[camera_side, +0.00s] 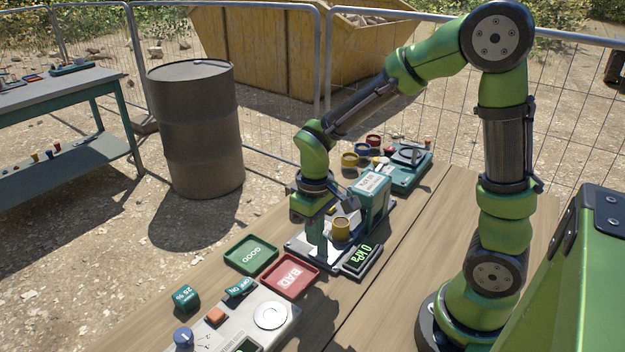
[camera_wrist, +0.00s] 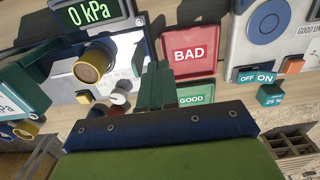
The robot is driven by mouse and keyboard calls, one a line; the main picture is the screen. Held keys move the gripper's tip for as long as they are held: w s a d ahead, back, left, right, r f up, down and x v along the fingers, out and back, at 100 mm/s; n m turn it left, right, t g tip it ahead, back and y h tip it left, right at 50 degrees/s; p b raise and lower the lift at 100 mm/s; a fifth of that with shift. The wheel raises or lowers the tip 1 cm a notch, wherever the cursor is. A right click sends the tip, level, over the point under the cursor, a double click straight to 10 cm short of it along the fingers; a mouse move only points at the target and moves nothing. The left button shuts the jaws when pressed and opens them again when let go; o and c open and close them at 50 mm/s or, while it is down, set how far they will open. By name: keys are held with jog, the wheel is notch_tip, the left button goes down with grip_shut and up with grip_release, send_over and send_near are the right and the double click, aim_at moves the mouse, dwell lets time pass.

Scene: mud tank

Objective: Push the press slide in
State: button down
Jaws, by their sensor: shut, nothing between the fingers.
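The press unit has a pale metal base plate (camera_side: 297,246), with a teal block (camera_side: 372,190) at its back and a tan-yellow cylinder (camera_side: 341,229) standing on it. In the wrist view the plate (camera_wrist: 62,86) and the cylinder (camera_wrist: 92,66) lie left of my fingers. I cannot tell for sure which part is the slide. My gripper (camera_side: 316,250) points down over the near left part of the plate, beside the cylinder. In the wrist view my gripper (camera_wrist: 156,75) is shut and empty. Whether its tips touch the press is unclear.
A display reading 0 kPa (camera_side: 361,259) sits by the plate. A red BAD tray (camera_side: 290,276) and a green GOOD tray (camera_side: 251,254) lie nearby. A control panel (camera_side: 243,316) is at the front. Several pots and another device (camera_side: 408,163) stand behind the press.

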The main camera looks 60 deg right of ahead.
jog(key=shift+f, duration=1.4)
jog(key=shift+d, duration=0.15)
jog(key=shift+d, duration=0.65)
